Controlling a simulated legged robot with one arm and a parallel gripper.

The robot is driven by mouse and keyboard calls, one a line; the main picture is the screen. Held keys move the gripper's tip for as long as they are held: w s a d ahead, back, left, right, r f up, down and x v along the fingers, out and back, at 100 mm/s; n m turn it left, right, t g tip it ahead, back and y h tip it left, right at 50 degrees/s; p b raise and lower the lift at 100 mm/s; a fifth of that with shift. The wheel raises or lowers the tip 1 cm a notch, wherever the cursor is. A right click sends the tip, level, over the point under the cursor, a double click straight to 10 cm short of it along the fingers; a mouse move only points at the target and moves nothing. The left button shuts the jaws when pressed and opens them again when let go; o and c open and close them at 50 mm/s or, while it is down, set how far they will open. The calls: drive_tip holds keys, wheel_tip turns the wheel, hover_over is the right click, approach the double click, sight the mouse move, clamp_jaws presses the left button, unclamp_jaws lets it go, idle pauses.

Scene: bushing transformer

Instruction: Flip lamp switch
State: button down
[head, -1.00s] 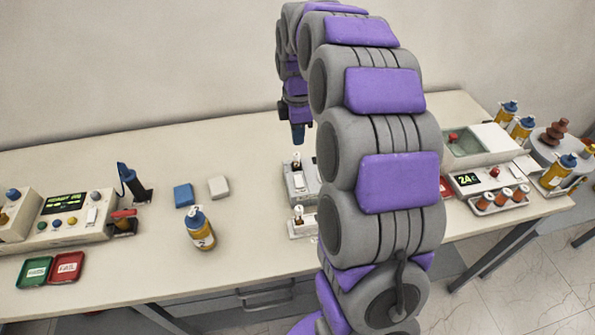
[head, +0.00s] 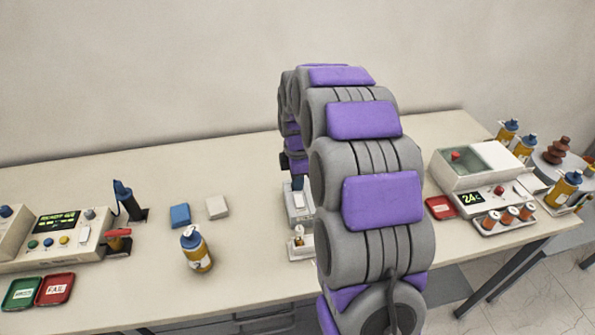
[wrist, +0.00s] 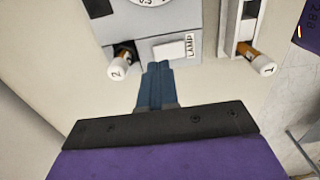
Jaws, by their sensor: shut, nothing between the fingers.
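The lamp switch (wrist: 171,49) is a pale rocker beside a "LAMP" label on the face of a grey box (wrist: 203,12). In the head view the grey box (head: 300,208) stands on the bench, partly hidden behind my arm. My gripper (wrist: 158,68) has its blue fingers together and empty. In the wrist view the fingertips are just below the switch, near its lower edge; I cannot tell if they touch it. In the head view my gripper (head: 297,184) is over the grey box.
A yellow bottle (head: 196,250), blue block (head: 180,215) and white block (head: 217,207) stand left. A tester (head: 65,238) is far left; a lidded device (head: 480,172) is right. Bench is clear behind the blocks.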

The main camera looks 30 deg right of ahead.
sight(298, 197)
wheel_tip(298, 197, down, 4)
drive_tip(key=shift+r+b, duration=0.25)
drive_tip(key=shift+b, duration=0.2)
drive_tip(key=shift+w+f, duration=0.1)
idle(0.5)
drive_tip(key=shift+s+a+r+p, duration=0.2)
drive_tip(key=shift+s+p, duration=0.25)
drive_tip(key=shift+s, duration=0.3)
